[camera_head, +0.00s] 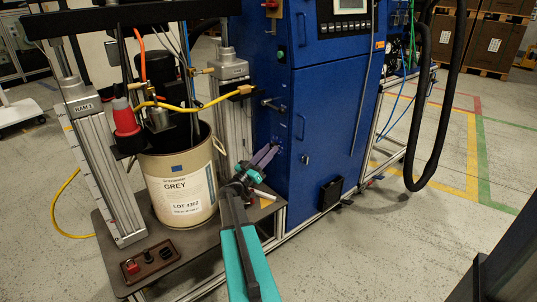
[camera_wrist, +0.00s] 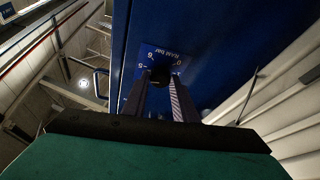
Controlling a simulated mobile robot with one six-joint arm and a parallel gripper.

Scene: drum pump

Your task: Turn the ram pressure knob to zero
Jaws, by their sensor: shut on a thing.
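The ram pressure knob (camera_wrist: 160,74) is a small dark knob on the blue cabinet's face. In the wrist view it sits between my fingertips, in front of a blue scale plate (camera_wrist: 159,54) marked "RAM bar" with numbers around it. The knob's pointer cannot be made out. My gripper (camera_wrist: 161,82) is shut on the knob, one finger on each side. In the head view my gripper (camera_head: 273,150) reaches the side of the blue cabinet (camera_head: 330,110), and its fingers hide the knob there.
A drum labelled GREY (camera_head: 181,187) stands left of my arm on the pump's base plate (camera_head: 180,251). A yellow hose (camera_head: 190,105) crosses above it. A small control box (camera_head: 150,262) with a red button sits at the plate's front. Open floor (camera_head: 380,240) lies to the right.

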